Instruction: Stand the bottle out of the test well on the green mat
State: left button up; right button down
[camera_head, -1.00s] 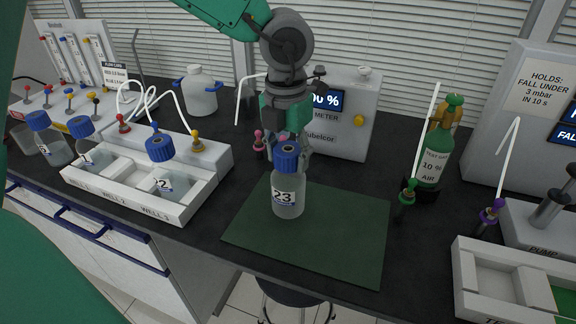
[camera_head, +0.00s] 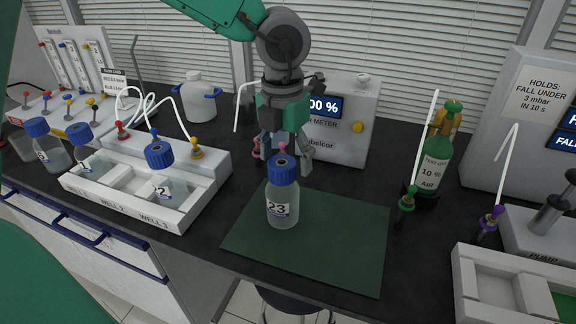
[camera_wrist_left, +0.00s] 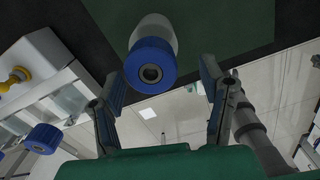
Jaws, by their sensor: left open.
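A clear bottle with a blue cap and the label 23 (camera_head: 283,206) stands upright on the green mat (camera_head: 340,245), near the mat's left side. Its blue cap (camera_wrist_left: 151,65) shows in the left wrist view just beyond the fingertips. My left gripper (camera_head: 285,158) is open and empty, behind the bottle and apart from it. The white tray at the bottom right (camera_head: 463,290) has a label that is cut off, so I cannot tell if it is the test well. My right gripper is not in view.
A white three-well rack (camera_head: 180,222) at left holds a blue-capped bottle (camera_head: 160,175). More capped bottles stand at its far left. A meter box (camera_head: 352,148) stands close behind my gripper. A green gas bottle (camera_head: 435,155) stands right of the mat. The mat's right part is clear.

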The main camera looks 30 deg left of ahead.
pick_arm(q)
notch_tip(320, 180, up, 9)
jog(key=p, duration=0.1)
jog(key=shift+s+a+f, duration=0.1)
jog(key=shift+a, duration=0.25)
